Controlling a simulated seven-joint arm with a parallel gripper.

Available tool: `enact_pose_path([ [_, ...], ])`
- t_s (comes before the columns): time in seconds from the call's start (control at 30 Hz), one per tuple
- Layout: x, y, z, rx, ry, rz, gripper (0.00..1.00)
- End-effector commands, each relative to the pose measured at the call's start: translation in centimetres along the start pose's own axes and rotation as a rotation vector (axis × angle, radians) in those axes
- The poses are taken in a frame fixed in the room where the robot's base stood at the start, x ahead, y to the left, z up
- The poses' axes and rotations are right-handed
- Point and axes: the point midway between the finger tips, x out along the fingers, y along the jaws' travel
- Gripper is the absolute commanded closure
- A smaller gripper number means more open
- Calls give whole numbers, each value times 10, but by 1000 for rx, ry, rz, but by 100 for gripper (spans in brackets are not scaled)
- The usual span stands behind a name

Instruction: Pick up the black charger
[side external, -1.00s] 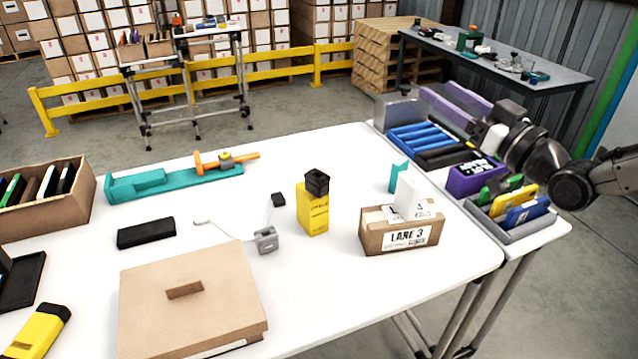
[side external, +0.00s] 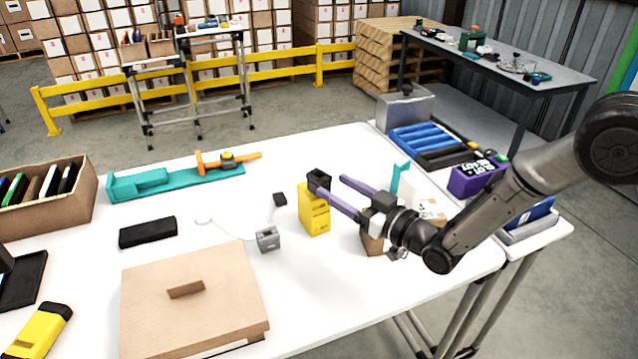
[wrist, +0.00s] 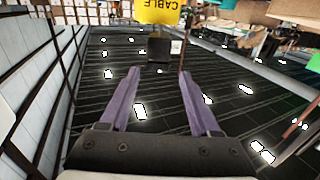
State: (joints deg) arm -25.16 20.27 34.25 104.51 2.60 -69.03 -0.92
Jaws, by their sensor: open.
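A black cube-shaped block (side external: 318,179), which looks like the black charger, sits on top of an upright yellow box (side external: 315,215). The wrist view is upside down, with the black block (wrist: 160,48) hanging below the yellow box (wrist: 158,12) marked CABLE. My gripper (side external: 330,184) is open, with its two purple fingers pointing at the block from the right. In the wrist view the gripper (wrist: 158,73) is empty, and the block lies beyond the fingertips, roughly centred between them. In the side view the near finger's tip overlaps the block's lower edge; contact cannot be told.
A cardboard carton (side external: 372,243) stands under my wrist, mostly hidden. A small black piece (side external: 280,199) and a grey device (side external: 268,239) lie left of the yellow box. A large flat carton (side external: 195,305) is in front. A teal tray (side external: 175,183) lies behind.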

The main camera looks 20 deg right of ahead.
Motion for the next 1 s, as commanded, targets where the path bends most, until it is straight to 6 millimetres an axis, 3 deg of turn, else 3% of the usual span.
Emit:
enact_pose_path([
  [0.27,20,0,1,0,0,0,37],
  [0.53,56,-1,2,0,1,0,37],
  [0.87,62,-1,2,0,0,0,37],
  [1.0,62,-1,2,0,0,0,62],
])
